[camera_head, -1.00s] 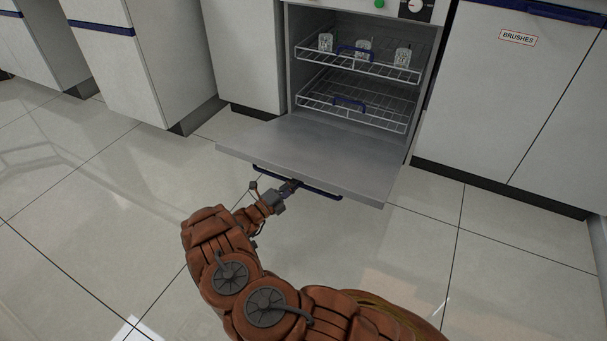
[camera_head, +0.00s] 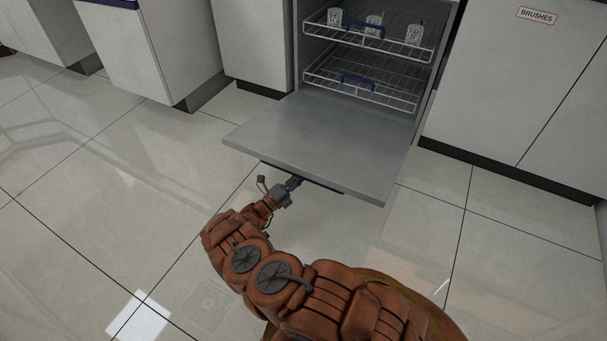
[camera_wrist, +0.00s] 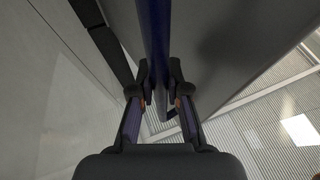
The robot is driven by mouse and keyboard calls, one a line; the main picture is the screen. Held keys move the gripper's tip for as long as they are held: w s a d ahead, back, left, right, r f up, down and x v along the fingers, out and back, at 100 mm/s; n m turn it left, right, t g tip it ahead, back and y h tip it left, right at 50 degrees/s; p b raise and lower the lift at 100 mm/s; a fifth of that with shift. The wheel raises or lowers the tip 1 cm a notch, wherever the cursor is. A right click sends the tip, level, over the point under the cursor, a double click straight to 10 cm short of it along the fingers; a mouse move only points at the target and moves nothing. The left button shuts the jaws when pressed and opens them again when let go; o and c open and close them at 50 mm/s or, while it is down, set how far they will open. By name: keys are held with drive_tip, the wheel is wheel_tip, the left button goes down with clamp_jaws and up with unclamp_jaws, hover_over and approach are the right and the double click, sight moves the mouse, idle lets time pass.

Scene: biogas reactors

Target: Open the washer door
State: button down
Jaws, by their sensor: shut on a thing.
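The washer door (camera_head: 315,143) hangs folded down in front of the open washer, its inner face up and close to level. Its dark blue handle (camera_head: 325,186) runs along the door's outer edge on the underside, partly hidden by the door. My gripper (camera_head: 292,184) is at this handle, below the door's front edge. In the wrist view my gripper (camera_wrist: 160,95) has its two fingers closed on either side of the blue handle bar (camera_wrist: 155,40). The door's grey outer face (camera_wrist: 225,40) shows beside the bar.
Inside the washer, an upper wire rack (camera_head: 370,42) holds 3 glass vessels, and a lower wire rack (camera_head: 360,92) looks empty. White cabinets stand on both sides, one with a BRUSHES label (camera_head: 537,16). The tiled floor (camera_head: 100,210) before the washer is clear.

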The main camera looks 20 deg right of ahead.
drive_tip(key=shift+w+a, duration=0.1)
drive_tip(key=shift+w, duration=0.05)
drive_tip(key=c, duration=1.1)
unclamp_jaws()
drive_tip(key=shift+c, duration=0.2)
drive_tip(key=s+a+f, duration=0.1)
drive_tip(key=s+a, duration=0.3)
drive_tip(key=a, duration=1)
drive_tip(key=shift+s, duration=0.15)
